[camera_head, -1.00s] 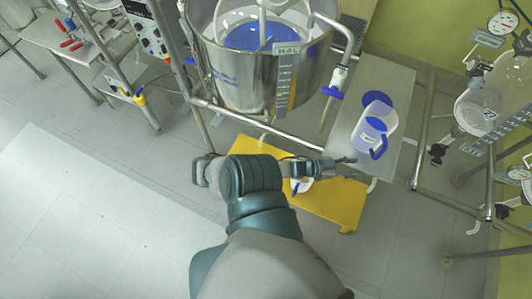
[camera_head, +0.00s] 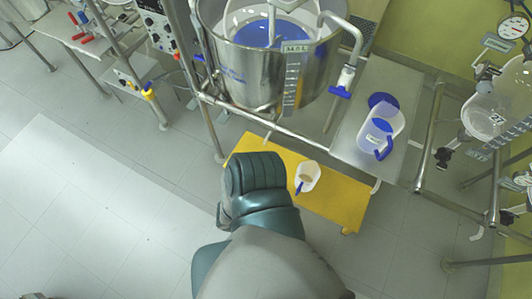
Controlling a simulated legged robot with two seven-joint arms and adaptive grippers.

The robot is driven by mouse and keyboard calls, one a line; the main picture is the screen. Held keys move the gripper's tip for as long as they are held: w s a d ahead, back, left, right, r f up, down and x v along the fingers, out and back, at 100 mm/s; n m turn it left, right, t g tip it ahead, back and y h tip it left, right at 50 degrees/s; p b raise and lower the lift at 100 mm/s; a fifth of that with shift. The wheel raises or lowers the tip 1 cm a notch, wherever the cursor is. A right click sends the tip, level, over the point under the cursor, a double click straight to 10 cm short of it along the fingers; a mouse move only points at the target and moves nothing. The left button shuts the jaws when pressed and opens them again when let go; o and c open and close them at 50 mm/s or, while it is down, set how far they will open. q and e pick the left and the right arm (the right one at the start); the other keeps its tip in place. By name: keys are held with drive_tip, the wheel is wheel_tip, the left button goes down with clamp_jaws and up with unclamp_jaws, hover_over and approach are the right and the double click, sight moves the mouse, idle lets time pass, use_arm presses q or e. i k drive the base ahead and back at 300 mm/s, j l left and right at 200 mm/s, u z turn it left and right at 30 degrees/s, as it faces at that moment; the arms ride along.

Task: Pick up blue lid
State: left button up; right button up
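A flat round blue lid (camera_head: 383,101) lies on the grey metal side table (camera_head: 350,146), at the far side of a clear pitcher. The pitcher (camera_head: 374,137) has a blue handle, shows blue inside and hides the near edge of the lid. My dark green and grey arm rises from the bottom centre, over the near left part of the yellow step. Neither gripper shows in this view, so I cannot see whether either is open or shut. Nothing touches the lid except perhaps the pitcher; I cannot tell.
A large steel vessel (camera_head: 240,75) on a pipe frame stands left of the side table. A white scoop (camera_head: 307,178) with a blue handle sits on the yellow step (camera_head: 338,205). Glassware on a frame stands at right. Floor at left is clear.

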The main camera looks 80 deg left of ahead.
sight(377, 98)
drive_tip(key=u, duration=1.4)
drive_tip(key=l, duration=0.3)
